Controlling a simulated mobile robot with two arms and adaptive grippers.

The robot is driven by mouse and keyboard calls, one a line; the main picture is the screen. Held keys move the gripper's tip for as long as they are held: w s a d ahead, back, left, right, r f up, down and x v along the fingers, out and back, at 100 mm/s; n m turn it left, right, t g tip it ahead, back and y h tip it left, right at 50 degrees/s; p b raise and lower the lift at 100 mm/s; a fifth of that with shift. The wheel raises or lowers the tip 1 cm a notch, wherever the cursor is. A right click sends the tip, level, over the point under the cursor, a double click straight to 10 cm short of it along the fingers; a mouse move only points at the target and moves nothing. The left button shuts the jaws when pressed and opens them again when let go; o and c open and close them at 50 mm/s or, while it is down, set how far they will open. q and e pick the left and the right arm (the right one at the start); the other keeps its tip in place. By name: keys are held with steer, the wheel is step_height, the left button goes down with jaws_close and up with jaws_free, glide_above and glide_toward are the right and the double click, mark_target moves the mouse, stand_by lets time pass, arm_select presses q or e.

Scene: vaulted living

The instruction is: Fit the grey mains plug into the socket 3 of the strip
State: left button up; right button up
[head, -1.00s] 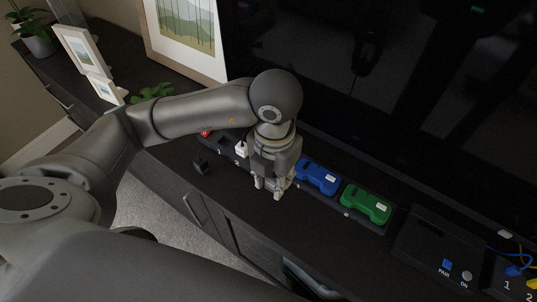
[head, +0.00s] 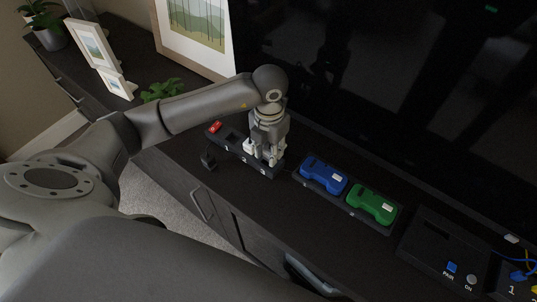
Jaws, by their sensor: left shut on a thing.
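The dark socket strip (head: 233,138) lies on the cabinet, with a red switch (head: 215,127) at its left end and the numbers 1, 2 and 3 along its front. A white plug (head: 249,145) sits at socket 2. My left gripper (head: 266,158) points down over the strip's right end, by socket 3, and is shut. The grey mains plug between its fingers is mostly hidden, and so is socket 3. I cannot tell whether the plug touches the socket. My right gripper is not in view.
A small black block (head: 208,160) is in front of the strip. Blue (head: 323,174) and green (head: 372,205) devices sit in a dark tray to the right. A dark box with buttons (head: 445,250) is further right. A large dark screen (head: 380,90) stands behind.

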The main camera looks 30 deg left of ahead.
mark_target(268, 166)
arm_select(q)
steer(key=f, duration=0.3)
steer(key=shift+w+a+f+p, duration=0.2)
steer(key=shift+w+f+p, duration=0.05)
steer(key=shift+f+p, duration=0.15)
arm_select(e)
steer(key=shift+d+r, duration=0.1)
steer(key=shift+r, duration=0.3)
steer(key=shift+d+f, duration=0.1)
arm_select(q)
steer(key=shift+f+b, duration=0.25)
steer(key=shift+b, duration=0.05)
steer(key=shift+s+f+b, duration=0.35)
steer(key=shift+f, duration=0.05)
steer(key=o, duration=0.8)
steer(key=shift+f, duration=0.1)
steer(key=shift+o, duration=1)
steer(key=shift+w+f, duration=0.1)
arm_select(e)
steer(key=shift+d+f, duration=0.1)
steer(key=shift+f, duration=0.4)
